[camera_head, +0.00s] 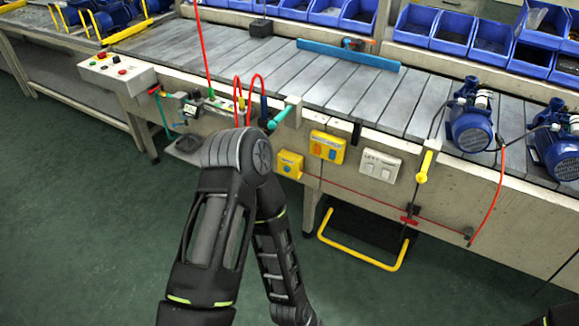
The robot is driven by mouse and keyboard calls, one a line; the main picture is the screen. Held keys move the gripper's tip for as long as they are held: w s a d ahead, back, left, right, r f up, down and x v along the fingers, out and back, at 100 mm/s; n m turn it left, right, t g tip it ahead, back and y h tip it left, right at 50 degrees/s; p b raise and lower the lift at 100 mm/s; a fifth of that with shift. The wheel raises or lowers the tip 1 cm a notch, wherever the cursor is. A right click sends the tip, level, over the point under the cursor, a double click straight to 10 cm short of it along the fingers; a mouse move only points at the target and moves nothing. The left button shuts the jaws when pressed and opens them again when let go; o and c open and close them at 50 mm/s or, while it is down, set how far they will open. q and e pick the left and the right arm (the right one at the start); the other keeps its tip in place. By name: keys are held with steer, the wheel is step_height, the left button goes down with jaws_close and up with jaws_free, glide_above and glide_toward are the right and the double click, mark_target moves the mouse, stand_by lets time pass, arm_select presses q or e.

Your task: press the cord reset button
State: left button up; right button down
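A small yellow box (289,164) with a blue button sits on the front side of the conveyor, just right of my arm's bent joint. A red cord (365,197) runs from near this box to the right along the conveyor front. A larger yellow box (326,147) with an orange and a blue button is up and right of it. I cannot tell from any label which button is the cord reset. My arm rises from the bottom, bends in front of the conveyor and runs back down out of the picture. Neither gripper shows.
A white switch box (380,165) and a yellow handle (424,166) are further right. A yellow tube frame (360,253) juts out low beneath. A control panel (117,72) is at the left. Blue pumps (470,128) stand on the conveyor (240,62). The green floor is clear.

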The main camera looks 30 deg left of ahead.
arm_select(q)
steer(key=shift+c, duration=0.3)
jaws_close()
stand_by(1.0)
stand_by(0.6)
